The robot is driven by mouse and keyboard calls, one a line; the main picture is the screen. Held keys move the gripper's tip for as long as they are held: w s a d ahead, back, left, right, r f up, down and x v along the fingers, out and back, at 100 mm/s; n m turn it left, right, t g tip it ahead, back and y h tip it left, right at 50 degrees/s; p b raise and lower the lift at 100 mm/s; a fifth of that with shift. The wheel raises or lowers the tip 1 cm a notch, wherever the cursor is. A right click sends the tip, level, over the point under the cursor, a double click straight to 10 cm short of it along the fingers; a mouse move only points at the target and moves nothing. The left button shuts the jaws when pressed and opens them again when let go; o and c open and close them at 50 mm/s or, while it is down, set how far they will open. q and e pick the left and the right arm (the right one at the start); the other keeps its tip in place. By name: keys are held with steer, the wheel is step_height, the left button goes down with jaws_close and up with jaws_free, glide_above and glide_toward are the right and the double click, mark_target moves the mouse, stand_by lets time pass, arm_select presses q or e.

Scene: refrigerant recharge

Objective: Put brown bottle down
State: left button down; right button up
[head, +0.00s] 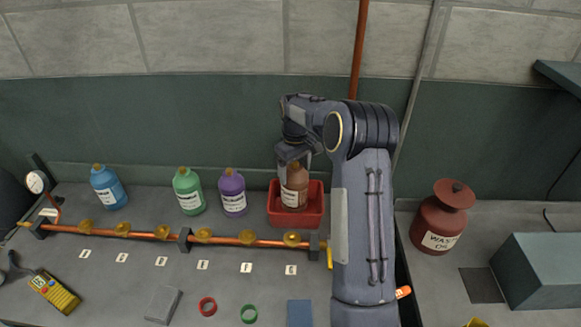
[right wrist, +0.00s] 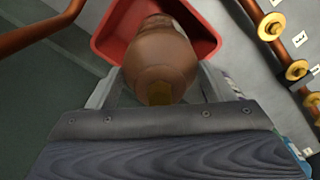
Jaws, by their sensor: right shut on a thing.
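The brown bottle (head: 294,187) with a white label is upright in or just above a red tray (head: 313,207) at the back of the bench. My right gripper (head: 293,165) comes down from above and is shut on the bottle's upper part. In the right wrist view the brown bottle (right wrist: 160,60) sits between the two fingers (right wrist: 160,90), with the red tray (right wrist: 108,40) behind it. Whether the bottle's base touches the tray floor is hidden. My left gripper is not in view.
Purple (head: 232,193), green (head: 188,191) and blue (head: 108,187) bottles stand left of the tray. A copper pipe (head: 219,240) with brass valves runs in front of them. A dark red waste oil can (head: 437,228) stands to the right. A yellow meter (head: 54,291) lies at the front left.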

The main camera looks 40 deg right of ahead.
mark_target(294, 193)
steer(key=shift+w+d+f, duration=0.15)
steer(key=shift+d+f, duration=0.2)
steer(key=shift+d, duration=0.05)
step_height(294, 193, down, 3)
steer(key=shift+f+b, duration=0.1)
steer(key=shift+b, duration=1.15)
steer(key=o, duration=2)
steer(key=shift+f, duration=0.1)
steer(key=shift+o, duration=0.2)
